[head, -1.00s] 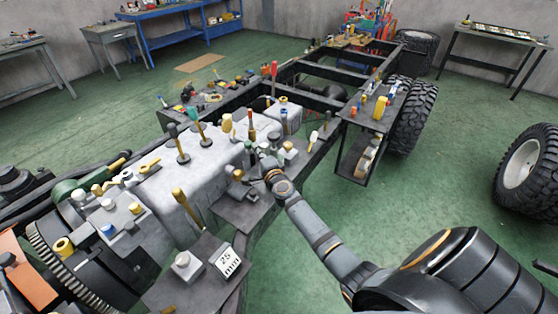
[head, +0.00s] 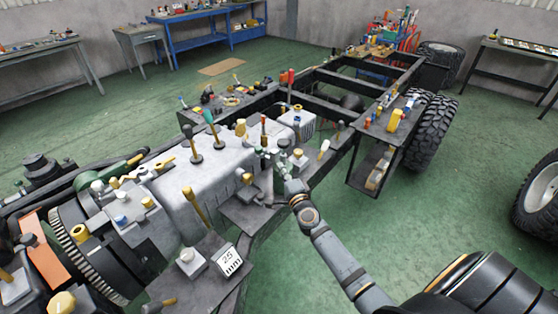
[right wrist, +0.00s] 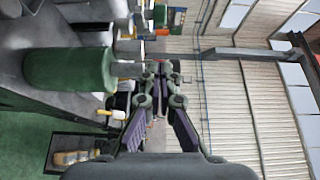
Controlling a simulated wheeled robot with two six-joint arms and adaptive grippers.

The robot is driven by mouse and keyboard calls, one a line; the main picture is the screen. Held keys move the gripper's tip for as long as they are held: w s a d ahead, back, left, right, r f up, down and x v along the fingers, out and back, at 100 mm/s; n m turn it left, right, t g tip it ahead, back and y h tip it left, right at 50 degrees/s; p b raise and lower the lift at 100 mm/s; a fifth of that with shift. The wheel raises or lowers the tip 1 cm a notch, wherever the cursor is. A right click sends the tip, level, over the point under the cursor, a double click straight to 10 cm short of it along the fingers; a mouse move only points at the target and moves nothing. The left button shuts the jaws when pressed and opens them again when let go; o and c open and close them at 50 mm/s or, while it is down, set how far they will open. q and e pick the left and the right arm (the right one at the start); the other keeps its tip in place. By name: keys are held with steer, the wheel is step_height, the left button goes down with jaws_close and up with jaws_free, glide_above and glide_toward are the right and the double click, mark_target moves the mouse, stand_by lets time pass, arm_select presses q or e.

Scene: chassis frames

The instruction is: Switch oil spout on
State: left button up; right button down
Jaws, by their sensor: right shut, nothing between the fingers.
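I cannot tell for certain which of the many small fittings is the oil spout. They stand on and around the grey engine block (head: 185,190). My right gripper (head: 270,160) is shut and empty at the block's right side, near several small levers. A red-handled lever (head: 263,131) stands just behind it, and a white knob with a yellow top (head: 298,158) is to its right. In the right wrist view the fingers of my right gripper (right wrist: 159,72) meet at the tips. A green cylinder (right wrist: 68,68) lies to their left there. My left gripper is not in view.
The long black chassis frame (head: 345,83) runs to the back right. A shelf plate with small fittings (head: 385,125) and a tyre (head: 430,130) stand beside it.

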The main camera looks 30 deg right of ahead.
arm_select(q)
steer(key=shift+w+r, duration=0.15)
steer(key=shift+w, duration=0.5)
arm_select(e)
steer(key=s, duration=0.3)
steer(key=shift+s+a, duration=0.1)
steer(key=shift+s, duration=0.2)
steer(key=s+a+f+n+g+y, duration=0.1)
steer(key=s+f+n+g, duration=0.5)
steer(key=f, duration=1)
steer(key=s+f+n+g+y, duration=0.15)
steer(key=s+f+n, duration=0.35)
steer(key=s+f, duration=0.75)
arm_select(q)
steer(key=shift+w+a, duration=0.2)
arm_select(e)
steer(key=s+f+n+g, duration=0.3)
steer(key=s+f, duration=0.3)
steer(key=s, duration=0.3)
steer(key=s+a+f+n+g, duration=0.1)
steer(key=s+f+n+g, duration=0.2)
steer(key=s+f, duration=0.4)
steer(key=s+f+n+g+h, duration=0.1)
steer(key=s+f+n+g, duration=0.1)
steer(key=s+f, duration=0.5)
steer(key=s+g, duration=0.1)
steer(key=s, duration=0.5)
steer(key=shift+a+f+n, duration=0.15)
steer(key=shift+a+n, duration=0.15)
steer(key=shift+n, duration=0.1)
